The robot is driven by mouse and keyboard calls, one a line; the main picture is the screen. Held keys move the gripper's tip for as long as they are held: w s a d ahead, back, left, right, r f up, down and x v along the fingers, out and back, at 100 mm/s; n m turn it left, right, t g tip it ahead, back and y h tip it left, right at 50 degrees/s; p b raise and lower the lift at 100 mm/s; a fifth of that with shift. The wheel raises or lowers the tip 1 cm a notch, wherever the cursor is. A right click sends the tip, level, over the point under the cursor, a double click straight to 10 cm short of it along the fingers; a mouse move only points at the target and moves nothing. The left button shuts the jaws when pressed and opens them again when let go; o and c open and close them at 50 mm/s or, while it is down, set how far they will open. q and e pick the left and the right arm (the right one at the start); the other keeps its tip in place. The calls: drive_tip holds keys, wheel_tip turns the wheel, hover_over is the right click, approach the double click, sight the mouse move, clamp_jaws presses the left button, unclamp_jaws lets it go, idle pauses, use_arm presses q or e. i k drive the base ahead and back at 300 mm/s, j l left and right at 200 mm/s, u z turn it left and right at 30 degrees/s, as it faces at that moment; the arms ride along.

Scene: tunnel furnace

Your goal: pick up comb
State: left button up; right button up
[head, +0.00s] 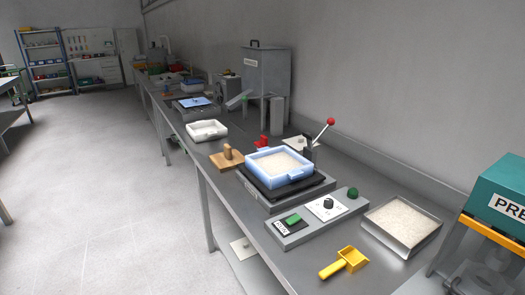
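No thing in the head view is plainly a toothed comb. A flat wooden tool with an upright wooden handle (227,154) lies on the bench, left of the blue tray. It may be the comb, but I cannot make out any teeth. Its plate is close to the bench's front edge. Neither of my grippers is in view.
The blue tray (281,182) of pale granules sits on a dark platform. A control panel (320,212), yellow scoop (345,262), metal tray of granules (419,213), red-knobbed lever (323,132) and white tray (207,137) share the long bench. The floor at left is clear.

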sight(262, 143)
drive_tip(key=i+j+z, duration=0.25)
drive_tip(key=i+j, duration=2.1)
drive_tip(key=j, duration=0.15)
